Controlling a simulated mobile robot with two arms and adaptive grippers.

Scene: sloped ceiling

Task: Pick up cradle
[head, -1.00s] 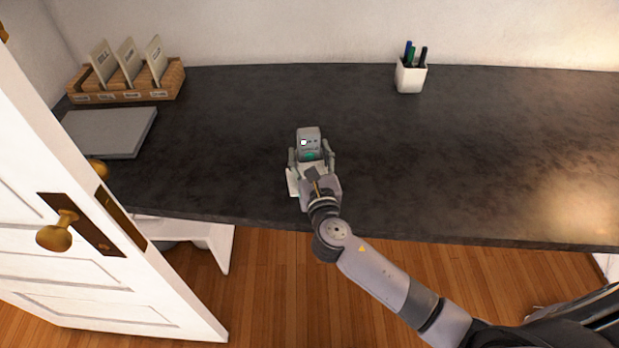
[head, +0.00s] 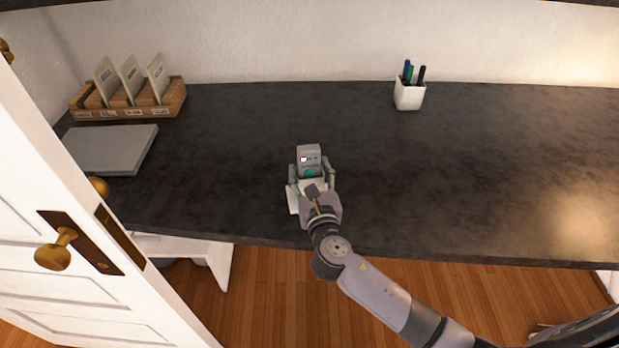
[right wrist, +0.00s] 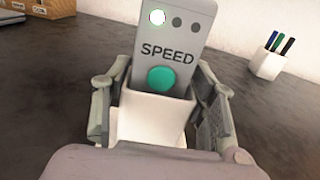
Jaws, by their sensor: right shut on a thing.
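The cradle (right wrist: 155,115) is a small white holder in the right wrist view. A grey remote (right wrist: 172,45) marked SPEED, with a green button and a lit round light, stands in it, leaning back a little. In the head view the remote (head: 309,155) shows near the desk's front edge, with white parts below it. My right gripper (head: 311,178) reaches in from the front, with a finger on each side of the cradle, shut on it. The gripper hides much of the cradle's lower part, so I cannot tell whether it touches the desk. My left gripper is not in view.
The dark desk (head: 480,170) is clear around the cradle. A white pen cup (head: 409,97) stands at the back, right of centre. A wooden card holder (head: 130,108) and a flat grey slab (head: 110,150) lie at left. An open white door (head: 90,230) stands at front left.

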